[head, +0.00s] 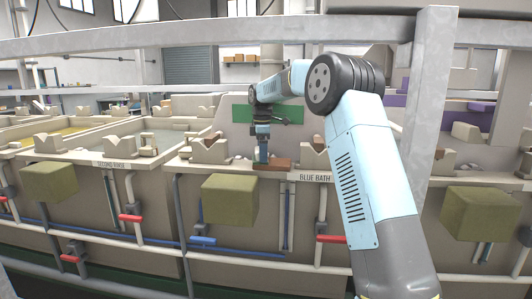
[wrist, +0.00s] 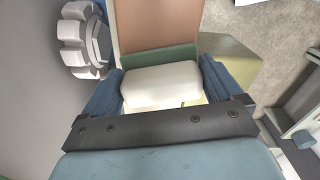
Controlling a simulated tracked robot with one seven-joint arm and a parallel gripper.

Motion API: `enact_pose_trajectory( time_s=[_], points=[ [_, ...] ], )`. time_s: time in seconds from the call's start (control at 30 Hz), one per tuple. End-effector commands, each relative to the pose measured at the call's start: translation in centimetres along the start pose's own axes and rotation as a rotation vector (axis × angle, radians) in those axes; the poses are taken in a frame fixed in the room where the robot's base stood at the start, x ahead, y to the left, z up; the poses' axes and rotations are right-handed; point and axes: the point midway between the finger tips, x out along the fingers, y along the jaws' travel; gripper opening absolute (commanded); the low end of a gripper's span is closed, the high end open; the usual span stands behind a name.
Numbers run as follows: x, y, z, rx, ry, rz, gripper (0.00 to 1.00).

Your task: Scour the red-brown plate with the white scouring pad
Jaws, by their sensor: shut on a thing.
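The red-brown plate (head: 274,164) lies on the tank ledge beside the BLUE BATH label in the head view. In the wrist view the plate (wrist: 155,25) fills the top middle, beyond the pad. My gripper (head: 261,158) points down at the plate's left end. In the wrist view the white scouring pad (wrist: 162,84) sits between the two blue fingers, and my gripper is shut on it. A green band runs along the pad's far edge, next to the plate. Whether the pad's underside touches the plate is hidden. The pad is not clearly visible in the head view.
A grey rail (head: 200,36) crosses the top, and a grey post (head: 430,110) stands right of my arm. Beige cradle blocks (head: 209,151) line the tank rims. A green block (head: 230,199) is on the tank front below the ledge. A white toothed wheel (wrist: 86,48) is left of the pad.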

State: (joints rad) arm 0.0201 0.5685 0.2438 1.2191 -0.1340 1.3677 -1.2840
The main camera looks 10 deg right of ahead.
Motion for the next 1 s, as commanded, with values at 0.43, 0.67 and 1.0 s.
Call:
enact_pose_trajectory(
  time_s=[0.43, 0.67, 1.0],
  points=[
    [0.2, 0.5, -2.0, 0.0, 0.001, -0.004, 0.32],
    [0.1, 0.3, -1.0, 0.001, 0.0, -0.004, 0.32],
    [0.0, -0.3, 1.5, 0.002, -0.001, -0.004, 0.32]
  ],
)
